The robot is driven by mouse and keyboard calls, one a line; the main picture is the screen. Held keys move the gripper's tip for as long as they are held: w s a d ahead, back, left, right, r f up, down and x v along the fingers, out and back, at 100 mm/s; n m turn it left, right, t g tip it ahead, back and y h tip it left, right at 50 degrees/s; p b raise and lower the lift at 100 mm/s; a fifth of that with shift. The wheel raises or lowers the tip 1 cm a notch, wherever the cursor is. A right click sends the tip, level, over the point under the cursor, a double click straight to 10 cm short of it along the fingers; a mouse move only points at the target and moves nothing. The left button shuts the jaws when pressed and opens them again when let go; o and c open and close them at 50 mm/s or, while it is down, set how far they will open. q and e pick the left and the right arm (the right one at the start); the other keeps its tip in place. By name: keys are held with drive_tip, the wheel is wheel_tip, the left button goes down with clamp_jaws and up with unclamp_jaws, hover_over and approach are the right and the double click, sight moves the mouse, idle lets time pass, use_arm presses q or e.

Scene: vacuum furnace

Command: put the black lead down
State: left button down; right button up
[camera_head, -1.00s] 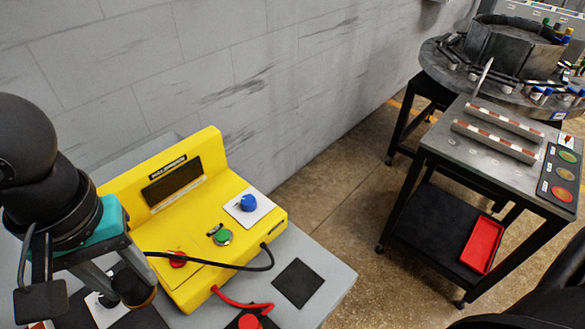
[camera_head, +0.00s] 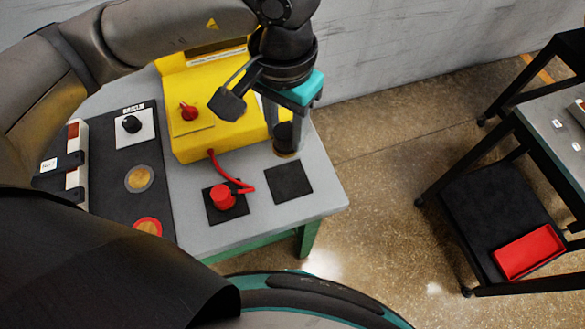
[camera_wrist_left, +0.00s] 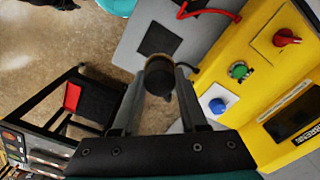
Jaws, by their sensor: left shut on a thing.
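The black lead's plug (camera_head: 287,137) is a dark cylinder with a tan end. My left gripper (camera_head: 283,128) is shut on it, over the right end of the grey table (camera_head: 322,190). In the left wrist view the plug (camera_wrist_left: 158,78) sits between the two fingertips (camera_wrist_left: 160,88). A bare black square pad (camera_head: 289,183) lies just in front of the gripper in the head view; it also shows in the wrist view (camera_wrist_left: 160,38). The plug looks raised above the table. The arm and gripper hide most of the black cable. My right gripper is not in view.
The red lead's plug (camera_head: 222,197) stands on another black pad, its cable running to the yellow power box (camera_head: 195,140). A black mat (camera_head: 105,190) with a switch and round markers lies left. A cart with a red tray (camera_head: 530,254) stands right, across open floor.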

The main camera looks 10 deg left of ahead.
use_arm(q)
wheel_tip(320, 180, down, 8)
drive_tip(key=shift+f+b, duration=0.1)
drive_tip(key=shift+b, duration=0.2)
drive_tip(key=shift+d+f, duration=0.1)
drive_tip(key=shift+f, duration=2.4)
drive_tip(key=shift+f+b, duration=0.1)
drive_tip(key=shift+b, duration=0.3)
drive_tip(key=c, duration=0.9)
unclamp_jaws()
drive_tip(key=shift+f, duration=0.1)
drive_tip(key=o, duration=0.5)
drive_tip(key=shift+c, duration=0.2)
drive_tip(key=shift+r, duration=0.2)
